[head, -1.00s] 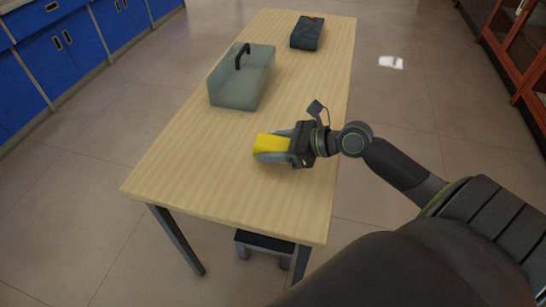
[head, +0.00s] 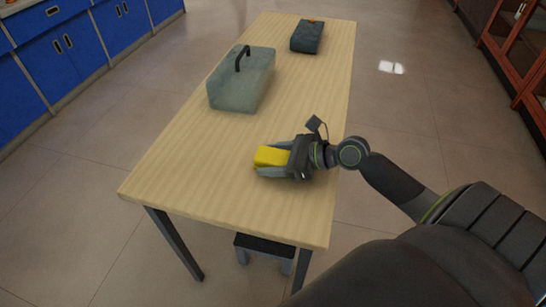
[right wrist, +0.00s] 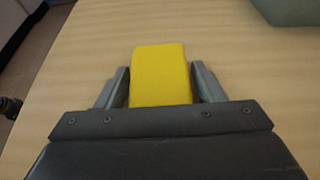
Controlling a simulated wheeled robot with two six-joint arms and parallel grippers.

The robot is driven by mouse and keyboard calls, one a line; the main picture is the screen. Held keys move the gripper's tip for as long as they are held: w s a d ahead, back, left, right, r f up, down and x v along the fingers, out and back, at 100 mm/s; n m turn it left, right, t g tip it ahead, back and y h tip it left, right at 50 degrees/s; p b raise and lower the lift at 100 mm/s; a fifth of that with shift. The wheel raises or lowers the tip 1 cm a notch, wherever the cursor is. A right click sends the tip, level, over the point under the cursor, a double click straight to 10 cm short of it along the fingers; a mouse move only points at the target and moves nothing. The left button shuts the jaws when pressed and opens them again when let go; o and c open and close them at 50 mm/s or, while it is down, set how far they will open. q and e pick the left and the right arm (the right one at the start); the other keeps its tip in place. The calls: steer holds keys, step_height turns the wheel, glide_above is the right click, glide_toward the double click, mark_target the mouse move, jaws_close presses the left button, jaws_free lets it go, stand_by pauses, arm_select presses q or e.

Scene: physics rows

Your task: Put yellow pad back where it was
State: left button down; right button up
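The yellow pad (head: 271,156) is a small block on the near half of the wooden table (head: 200,165). It appears to rest on the tabletop. My right gripper (head: 275,159) is around it, with one finger on each side. In the right wrist view the pad (right wrist: 161,75) lies between the two fingers, and narrow gaps show beside it, so the gripper looks open. The pad's rear end is hidden by the gripper body. My left gripper is not in view.
A dark folded item (head: 307,36) lies at the far end. A dark-topped stool (head: 264,245) is under the near edge. The tabletop around the pad is clear.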

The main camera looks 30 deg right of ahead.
mark_target(285, 157)
steer(key=shift+o, duration=0.9)
steer(key=shift+r, duration=0.1)
steer(key=shift+s+d+r, duration=0.15)
steer(key=p+v, duration=0.2)
steer(key=v, duration=0.5)
steer(key=shift+s+d+r, duration=0.1)
steer(key=shift+s+r, duration=0.05)
steer(key=shift+s, duration=0.05)
steer(key=shift+p+v, duration=0.5)
steer(key=shift+v, duration=0.55)
steer(key=shift+p+v, duration=0.7)
steer(key=shift+v, duration=0.25)
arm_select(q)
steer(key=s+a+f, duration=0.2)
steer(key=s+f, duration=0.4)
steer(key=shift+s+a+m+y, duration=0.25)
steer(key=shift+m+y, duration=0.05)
